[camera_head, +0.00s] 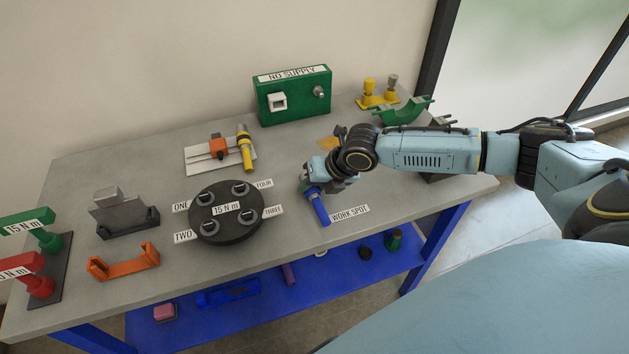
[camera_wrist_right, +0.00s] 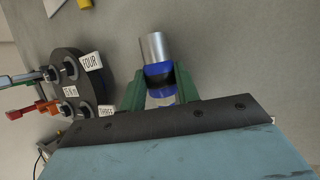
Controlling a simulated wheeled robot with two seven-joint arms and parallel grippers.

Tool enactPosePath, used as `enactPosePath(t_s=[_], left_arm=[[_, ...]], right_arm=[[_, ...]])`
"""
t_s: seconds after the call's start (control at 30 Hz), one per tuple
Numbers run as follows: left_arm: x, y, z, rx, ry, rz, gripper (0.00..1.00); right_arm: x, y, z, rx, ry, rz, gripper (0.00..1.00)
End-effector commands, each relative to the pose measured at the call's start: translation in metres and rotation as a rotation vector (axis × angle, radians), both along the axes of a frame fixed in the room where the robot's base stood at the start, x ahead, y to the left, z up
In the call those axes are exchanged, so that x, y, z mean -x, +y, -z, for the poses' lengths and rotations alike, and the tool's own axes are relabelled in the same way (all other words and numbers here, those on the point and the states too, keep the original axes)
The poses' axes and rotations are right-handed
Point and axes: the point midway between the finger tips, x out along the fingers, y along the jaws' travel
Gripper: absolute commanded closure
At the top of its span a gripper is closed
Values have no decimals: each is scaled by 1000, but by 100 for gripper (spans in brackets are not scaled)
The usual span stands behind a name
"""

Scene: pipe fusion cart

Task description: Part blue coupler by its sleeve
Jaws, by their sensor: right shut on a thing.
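The blue coupler (camera_head: 320,209) lies at the work spot on the grey table, beside the WORK SPOT label. In the right wrist view the coupler (camera_wrist_right: 158,70) shows a bare silver cylinder at one end, a blue band and a dark band. My right gripper (camera_head: 312,188) reaches down over the coupler's upper end. In the right wrist view its two green fingers (camera_wrist_right: 160,92) are shut on the coupler from both sides. The part of the coupler behind the gripper edge is hidden. My left gripper is not in view.
A round black 15 N m plate (camera_head: 226,237) with numbered stations stands left of the work spot. A yellow-ended piece (camera_head: 244,152) lies on a white board behind. A green NO SUPPLY box (camera_head: 292,95) stands at the back. Bare table lies in front of the box.

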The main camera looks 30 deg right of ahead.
Motion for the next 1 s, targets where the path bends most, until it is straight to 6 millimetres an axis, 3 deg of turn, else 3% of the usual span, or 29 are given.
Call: enactPosePath(t_s=[0.93, 0.97, 1.0], left_arm=[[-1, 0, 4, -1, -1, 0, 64], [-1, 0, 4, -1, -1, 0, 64], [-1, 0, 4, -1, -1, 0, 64]], right_arm=[[0, 0, 9, -2, -2, 0, 100], [0, 0, 9, -1, -3, 0, 65], [0, 0, 9, -1, -3, 0, 60]])
